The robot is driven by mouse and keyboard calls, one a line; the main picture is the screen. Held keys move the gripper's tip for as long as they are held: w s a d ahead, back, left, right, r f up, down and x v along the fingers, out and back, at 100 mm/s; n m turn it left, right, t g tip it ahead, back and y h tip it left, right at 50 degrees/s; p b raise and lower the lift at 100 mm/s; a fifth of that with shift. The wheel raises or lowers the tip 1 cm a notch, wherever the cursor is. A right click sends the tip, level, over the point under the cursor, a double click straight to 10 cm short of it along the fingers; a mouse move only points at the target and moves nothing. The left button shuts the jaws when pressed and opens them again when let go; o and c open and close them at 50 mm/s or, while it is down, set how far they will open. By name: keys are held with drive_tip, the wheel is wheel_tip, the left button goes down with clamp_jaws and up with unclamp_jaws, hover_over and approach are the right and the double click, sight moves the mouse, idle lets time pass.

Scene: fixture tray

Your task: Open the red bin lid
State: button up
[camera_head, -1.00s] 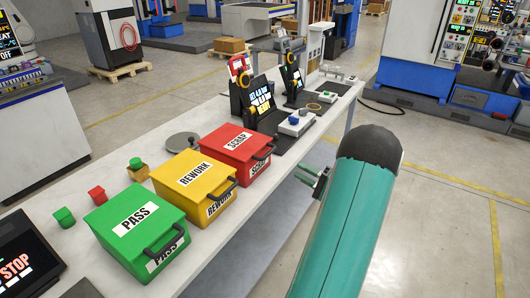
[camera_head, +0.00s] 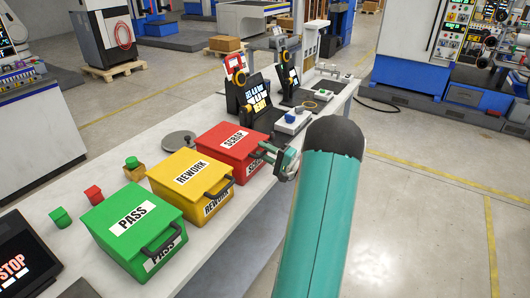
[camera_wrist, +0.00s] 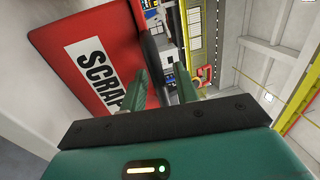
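The red bin (camera_head: 222,137) with a SCRAP label stands on the white bench, its lid closed. Its dark front handle (camera_head: 258,163) is partly covered by my gripper (camera_head: 265,151) in the head view. In the wrist view, the red lid (camera_wrist: 68,28) fills the upper left, seen rotated, and the dark handle (camera_wrist: 152,55) shows between my green fingers. My gripper (camera_wrist: 162,80) is open, its fingers apart on either side of the handle. I cannot tell whether either finger touches it.
The yellow REWORK bin (camera_head: 178,176) stands just left of the red bin, and the green PASS bin (camera_head: 122,220) beyond it. A grey disc (camera_head: 178,139) lies behind. Screens (camera_head: 256,97) stand to the right. Floor (camera_head: 430,225) right of my arm is clear.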

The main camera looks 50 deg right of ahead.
drive_tip(key=shift+c, duration=0.2)
clamp_jaws()
drive_tip(key=shift+r, duration=0.15)
